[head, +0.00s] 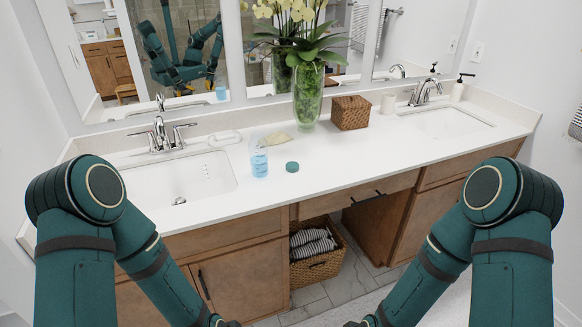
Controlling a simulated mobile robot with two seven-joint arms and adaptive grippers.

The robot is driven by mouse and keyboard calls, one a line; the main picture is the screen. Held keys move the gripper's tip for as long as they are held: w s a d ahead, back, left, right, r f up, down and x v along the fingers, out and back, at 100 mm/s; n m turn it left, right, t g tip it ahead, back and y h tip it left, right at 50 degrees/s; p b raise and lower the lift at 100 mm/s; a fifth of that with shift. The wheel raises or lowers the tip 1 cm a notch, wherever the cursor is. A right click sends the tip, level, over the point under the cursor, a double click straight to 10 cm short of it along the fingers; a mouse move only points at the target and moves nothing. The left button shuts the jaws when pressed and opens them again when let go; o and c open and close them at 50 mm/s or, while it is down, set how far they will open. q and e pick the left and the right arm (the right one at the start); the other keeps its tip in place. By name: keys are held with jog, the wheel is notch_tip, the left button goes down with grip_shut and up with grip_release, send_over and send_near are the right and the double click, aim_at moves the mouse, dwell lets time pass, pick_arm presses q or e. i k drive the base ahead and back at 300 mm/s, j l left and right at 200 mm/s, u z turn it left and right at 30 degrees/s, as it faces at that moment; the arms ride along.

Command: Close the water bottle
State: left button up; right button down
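The water bottle (260,162) is a small clear bottle with blue in its lower part. It stands upright and open-topped on the white counter, just right of the left sink. A round teal cap (292,167) lies on the counter a little to the right of the bottle, apart from it. Both my arms reach down and inward to the bottom edge of the head view. My grippers are cut off below the frame, away from the bottle and cap.
On the white counter (360,159), a glass vase (308,97) of flowers, a wicker box (351,113) and a soap bar (278,139) stand behind the bottle. The left sink (190,180) is beside it. Counter right of the cap is clear. A towel basket (318,268) sits below.

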aim_at(257, 147)
jog(key=i, duration=0.8)
jog(key=z, duration=1.35)
jog(key=j, duration=0.1)
